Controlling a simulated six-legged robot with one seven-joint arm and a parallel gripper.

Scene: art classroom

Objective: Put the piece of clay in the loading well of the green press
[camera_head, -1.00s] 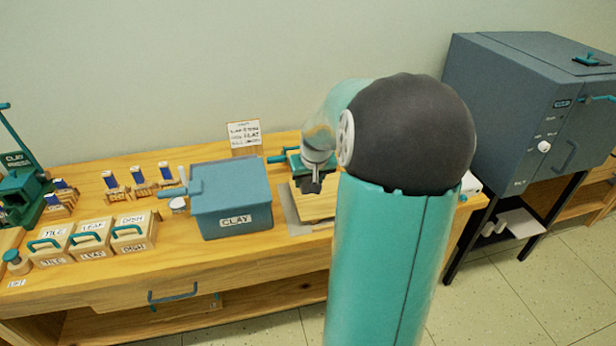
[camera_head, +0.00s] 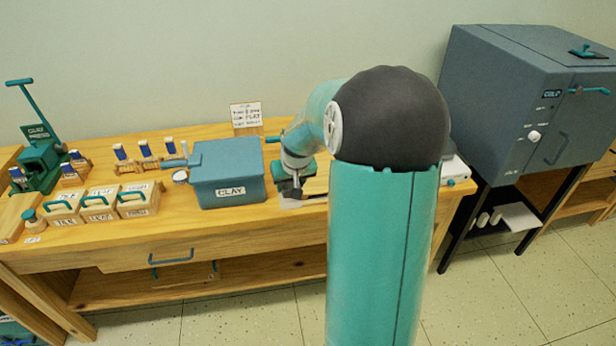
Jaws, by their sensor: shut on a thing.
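The green press (camera_head: 40,160) stands at the far left of the bench, with a sign reading clay press and a raised lever. Its loading well cannot be made out from here. My gripper (camera_head: 293,191) is low over the bench, just right of the blue clay box (camera_head: 228,172), far from the press. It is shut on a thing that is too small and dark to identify. I cannot pick out the piece of clay.
Wooden boxes (camera_head: 98,205) with green handles and several small stands with blue tops (camera_head: 145,150) lie between the press and clay box. A sign (camera_head: 246,115) stands behind. A grey-blue kiln (camera_head: 530,100) stands at right. My arm hides part of the bench.

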